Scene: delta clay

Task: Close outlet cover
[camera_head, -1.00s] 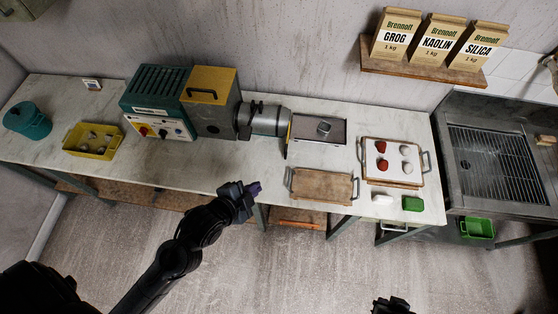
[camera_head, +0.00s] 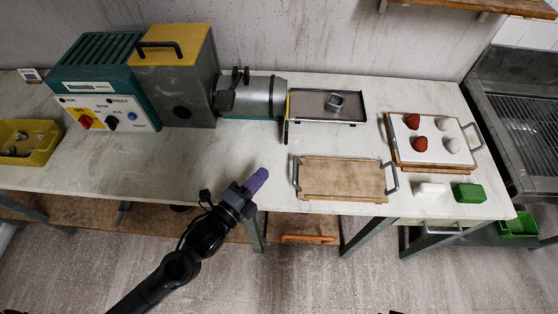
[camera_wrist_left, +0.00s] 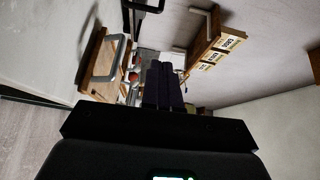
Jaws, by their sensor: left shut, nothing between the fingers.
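The clay machine (camera_head: 185,90) stands at the back left of the table, with a grey barrel (camera_head: 252,97) pointing right. At the barrel's outlet end is a thin upright plate with a yellow edge (camera_head: 288,104), seen nearly edge-on. It looks like the outlet cover; I cannot tell how far it stands open. My left gripper (camera_head: 256,180) has purple fingertips, is shut and empty, and is over the table's front edge, in front of the barrel and apart from it. Its fingers (camera_wrist_left: 163,85) also show in the left wrist view. Only a dark sliver at the bottom edge suggests my right gripper.
A dark tray (camera_head: 340,108) with a small grey piece lies right of the outlet. A wooden board with handles (camera_head: 340,180) lies at the front. Another board (camera_head: 440,160) holds red and white lumps. A yellow bin (camera_head: 30,145) is at left. The table before the machine is clear.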

